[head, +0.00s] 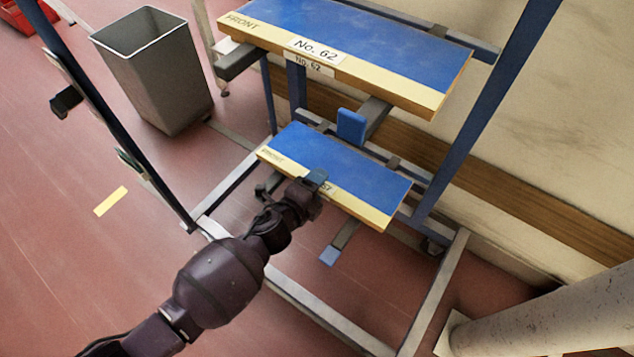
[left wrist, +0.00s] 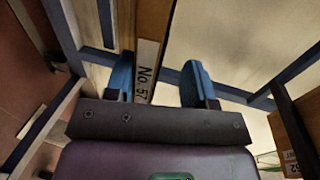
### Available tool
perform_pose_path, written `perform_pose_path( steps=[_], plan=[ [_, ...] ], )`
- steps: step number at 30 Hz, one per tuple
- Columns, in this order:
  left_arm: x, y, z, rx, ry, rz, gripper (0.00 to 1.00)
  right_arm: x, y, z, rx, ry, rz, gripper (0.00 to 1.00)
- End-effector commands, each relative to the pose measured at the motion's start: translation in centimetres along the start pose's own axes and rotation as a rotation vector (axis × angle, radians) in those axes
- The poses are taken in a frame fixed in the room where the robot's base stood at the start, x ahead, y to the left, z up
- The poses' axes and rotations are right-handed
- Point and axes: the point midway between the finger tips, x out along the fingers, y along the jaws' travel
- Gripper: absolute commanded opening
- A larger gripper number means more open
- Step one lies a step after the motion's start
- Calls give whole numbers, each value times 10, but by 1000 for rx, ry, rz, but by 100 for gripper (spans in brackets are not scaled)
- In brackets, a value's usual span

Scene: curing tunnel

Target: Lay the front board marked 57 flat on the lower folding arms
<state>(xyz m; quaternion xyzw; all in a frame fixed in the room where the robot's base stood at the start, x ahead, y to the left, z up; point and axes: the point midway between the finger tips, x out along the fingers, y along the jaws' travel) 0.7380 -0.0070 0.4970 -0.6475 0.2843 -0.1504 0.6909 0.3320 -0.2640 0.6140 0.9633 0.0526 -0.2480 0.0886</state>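The front board marked 57 (head: 345,172) has a blue top and a cream front edge. It lies over the lower folding arms and looks level; whether it bears fully on them is not clear. One lower arm (head: 340,240) sticks out in front with a blue tip. My left gripper (head: 314,184) is at the middle of the board's front edge, partly covering its label. In the left wrist view, the fingers (left wrist: 160,82) stand apart around the edge with the No. 57 label (left wrist: 146,70). A gap shows between board and right finger. My right gripper is out of view.
A board marked 62 (head: 370,45) lies on the upper arms, above and behind the lower board. Blue rack posts (head: 485,105) stand on both sides. A grey bin (head: 155,75) stands at the left. A pale round column (head: 545,315) is at the lower right.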

Motion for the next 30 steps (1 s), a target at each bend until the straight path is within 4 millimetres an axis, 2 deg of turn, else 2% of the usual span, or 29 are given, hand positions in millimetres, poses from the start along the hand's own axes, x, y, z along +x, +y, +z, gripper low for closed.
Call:
perform_pose_path(
  steps=[6, 18, 24, 30],
  plan=[
    [-27, -6, 2, 4, -1, -6, 49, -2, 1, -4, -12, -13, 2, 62],
    [-88, -5, 1, 3, -1, -6, 49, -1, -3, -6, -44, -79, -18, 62],
    [-104, -3, 1, 2, 0, -4, 49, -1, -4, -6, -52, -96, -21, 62],
    [-108, -1, 0, 1, 0, -3, 49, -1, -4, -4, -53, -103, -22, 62]
  ],
)
